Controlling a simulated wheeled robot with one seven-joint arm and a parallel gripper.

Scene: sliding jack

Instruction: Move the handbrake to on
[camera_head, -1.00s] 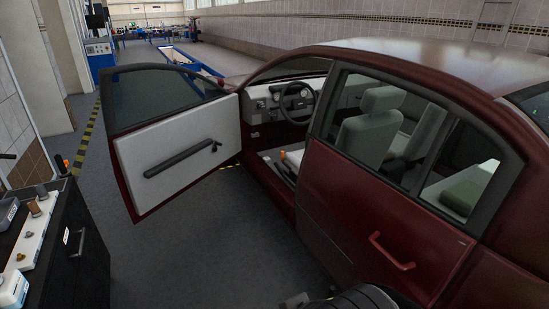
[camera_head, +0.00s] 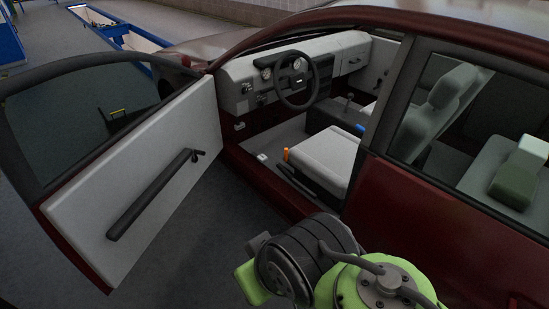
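The dark red car stands with its front door (camera_head: 135,190) swung open, showing the front seat (camera_head: 322,158) and steering wheel (camera_head: 296,78). A dark lever-like bar (camera_head: 296,182) lies low beside the seat, near the door sill. A small orange piece (camera_head: 286,154) shows at the seat's front corner. I cannot tell for sure whether these belong to the handbrake, or its setting. A gear stick (camera_head: 348,101) and a blue piece (camera_head: 360,128) show between the seats. My green and dark arm is at the bottom, outside the car. My gripper's fingers do not show.
The doorway between the open door and the door pillar is clear. The door's inner handle bar (camera_head: 152,197) sticks out from its panel. The closed rear door (camera_head: 395,215) is right of the opening. Grey floor (camera_head: 215,235) is free below the door.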

